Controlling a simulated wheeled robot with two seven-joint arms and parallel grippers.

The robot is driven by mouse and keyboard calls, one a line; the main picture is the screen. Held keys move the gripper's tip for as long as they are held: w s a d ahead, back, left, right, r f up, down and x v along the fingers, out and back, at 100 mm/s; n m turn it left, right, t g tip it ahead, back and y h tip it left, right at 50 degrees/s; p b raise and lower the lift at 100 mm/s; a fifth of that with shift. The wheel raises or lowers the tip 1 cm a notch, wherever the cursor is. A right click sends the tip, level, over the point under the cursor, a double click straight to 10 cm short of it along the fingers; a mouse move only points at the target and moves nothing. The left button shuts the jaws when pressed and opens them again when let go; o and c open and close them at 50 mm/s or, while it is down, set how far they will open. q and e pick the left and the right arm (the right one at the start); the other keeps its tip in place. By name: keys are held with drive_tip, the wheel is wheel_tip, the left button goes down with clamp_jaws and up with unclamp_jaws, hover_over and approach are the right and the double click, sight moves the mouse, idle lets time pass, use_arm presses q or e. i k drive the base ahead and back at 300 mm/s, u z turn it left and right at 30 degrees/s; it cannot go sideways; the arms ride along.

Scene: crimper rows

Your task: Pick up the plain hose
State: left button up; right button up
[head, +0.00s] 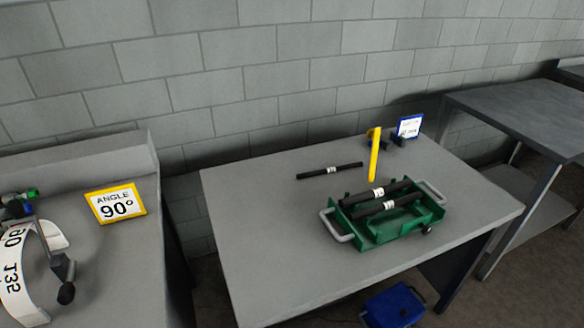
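A thin black hose (312,174) with a white label near its middle lies on the grey table (260,240), behind and left of a green tray (365,233). Two thicker black hoses, the rear one (358,205) and the front one (370,213), rest in or across the tray. Each carries a white label. The labels are too small to read, so I cannot tell which hose is the plain one. Neither of my grippers is in view.
A yellow upright bar (374,158) and a small blue-edged sign (409,126) stand behind the tray. A blue box (393,308) is on the floor. A left bench holds an "ANGLE 90°" sign (117,204) and a white numbered dial (17,285). The table's left part is clear.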

sight(359, 164)
drive_tip(key=u, duration=3.6)
drive_tip(key=k, duration=2.3)
drive_tip(key=z, duration=1.35)
